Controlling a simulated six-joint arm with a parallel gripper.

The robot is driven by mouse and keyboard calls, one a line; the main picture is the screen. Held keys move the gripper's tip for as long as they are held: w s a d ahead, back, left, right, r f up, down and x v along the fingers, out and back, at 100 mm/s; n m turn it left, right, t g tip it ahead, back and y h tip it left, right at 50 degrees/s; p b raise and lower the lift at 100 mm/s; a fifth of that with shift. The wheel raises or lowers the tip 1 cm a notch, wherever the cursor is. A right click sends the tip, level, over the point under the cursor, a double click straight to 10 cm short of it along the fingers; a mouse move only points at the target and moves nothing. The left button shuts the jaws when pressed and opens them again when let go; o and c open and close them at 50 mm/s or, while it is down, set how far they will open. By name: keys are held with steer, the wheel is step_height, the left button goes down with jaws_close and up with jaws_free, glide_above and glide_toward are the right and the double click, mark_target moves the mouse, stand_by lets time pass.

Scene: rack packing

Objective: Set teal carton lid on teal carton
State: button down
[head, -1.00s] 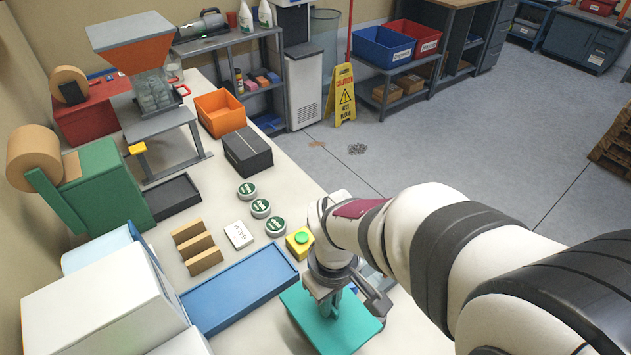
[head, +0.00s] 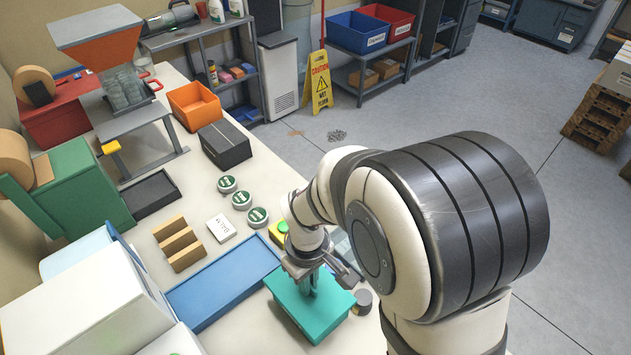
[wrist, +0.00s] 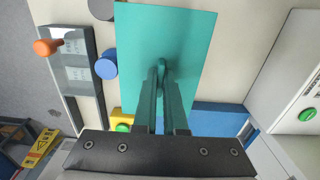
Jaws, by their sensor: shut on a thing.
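The teal lid (head: 292,300) is a flat teal panel near the front of the bench, beside the right end of the blue tray. In the wrist view the teal panel (wrist: 185,40) lies flat below my fingers. My gripper (head: 308,285) points down at its middle. In the wrist view my gripper (wrist: 162,72) is shut on a small grip at the lid's centre. A teal side face shows below the panel's front edge; I cannot tell whether it is the lid's rim or the teal carton. No separate teal carton shows, and the underside is hidden.
The blue tray (head: 192,318) lies just left of the lid. A yellow box with a green button (head: 278,236) stands behind it, and a grey cylinder (head: 362,300) to its right. Tan blocks (head: 182,240), green-topped tins (head: 242,200) and a black box (head: 226,146) stand farther back.

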steer(key=shift+f, duration=0.5)
steer(key=shift+f, duration=0.55)
steer(key=c, duration=1)
jaws_free()
step_height(320, 180, up, 13)
steer(key=s+d+m, duration=0.3)
steer(key=s+m, duration=0.2)
steer(key=s+d+r+m+y, duration=0.1)
steer(key=s+d+m, duration=0.2)
steer(key=s+m, duration=0.1)
steer(key=s+d+m, duration=0.4)
steer(key=s+m, duration=0.1)
steer(key=s, duration=0.2)
steer(key=shift+s+r+m+y, duration=0.1)
steer(key=shift+r+m+y, duration=0.2)
steer(key=shift+r+y, duration=0.1)
